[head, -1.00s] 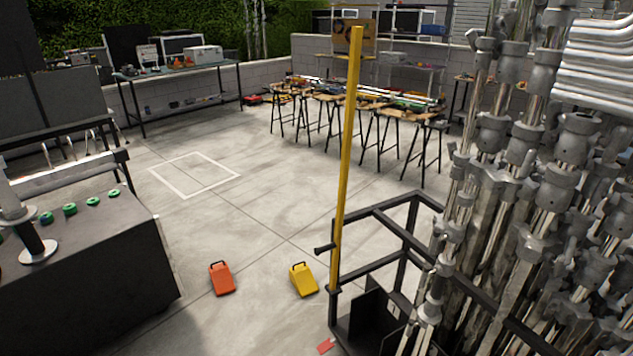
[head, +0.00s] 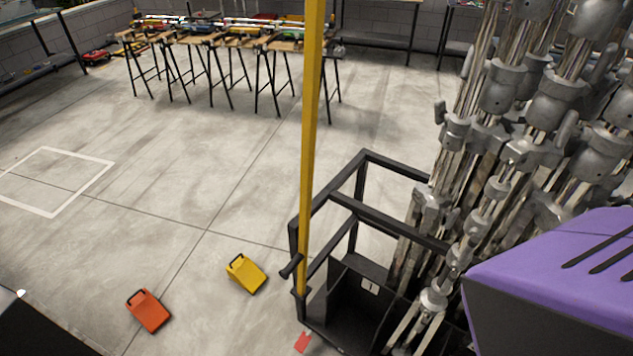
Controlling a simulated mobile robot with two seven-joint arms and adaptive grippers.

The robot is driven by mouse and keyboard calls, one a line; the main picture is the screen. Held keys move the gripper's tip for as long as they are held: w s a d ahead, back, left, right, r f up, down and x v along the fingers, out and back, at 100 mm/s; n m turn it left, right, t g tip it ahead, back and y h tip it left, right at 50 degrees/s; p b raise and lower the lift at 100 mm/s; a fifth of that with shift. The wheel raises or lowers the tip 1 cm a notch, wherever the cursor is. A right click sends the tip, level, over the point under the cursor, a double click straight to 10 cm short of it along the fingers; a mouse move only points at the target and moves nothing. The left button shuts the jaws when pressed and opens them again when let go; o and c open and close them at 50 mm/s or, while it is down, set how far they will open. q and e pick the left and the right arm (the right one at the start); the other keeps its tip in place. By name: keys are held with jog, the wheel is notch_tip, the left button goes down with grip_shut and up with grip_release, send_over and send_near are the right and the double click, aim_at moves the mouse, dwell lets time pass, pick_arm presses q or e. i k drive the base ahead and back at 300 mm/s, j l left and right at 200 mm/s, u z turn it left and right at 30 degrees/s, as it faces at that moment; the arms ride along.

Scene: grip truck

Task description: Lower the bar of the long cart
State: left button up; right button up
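The long cart (head: 365,154) is a black metal frame at the centre right, loaded with several upright metal stands (head: 530,130). Its yellow bar (head: 310,130) stands upright at the cart's left corner and runs out of the top of the view. A short black handle (head: 291,266) sticks out near the foot of the bar. A purple and black body (head: 560,275), which I cannot identify for certain, covers the lower right of the cart. Neither of my grippers shows.
Sawhorses (head: 230,75) bearing tools stand at the back. A white-outlined floor rectangle (head: 97,179) is at left. Open floor lies between.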

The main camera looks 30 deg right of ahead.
aim_at(315, 10)
jog(key=i+j+z, duration=0.15)
jog(key=z, duration=0.3)
jog(key=i+j+z, duration=0.25)
jog(key=z, duration=0.2)
jog(key=i+j+z, duration=0.25)
jog(key=z, duration=0.25)
jog(key=i+j+z, duration=0.1)
jog(key=j+z, duration=0.8)
jog(key=i, duration=0.05)
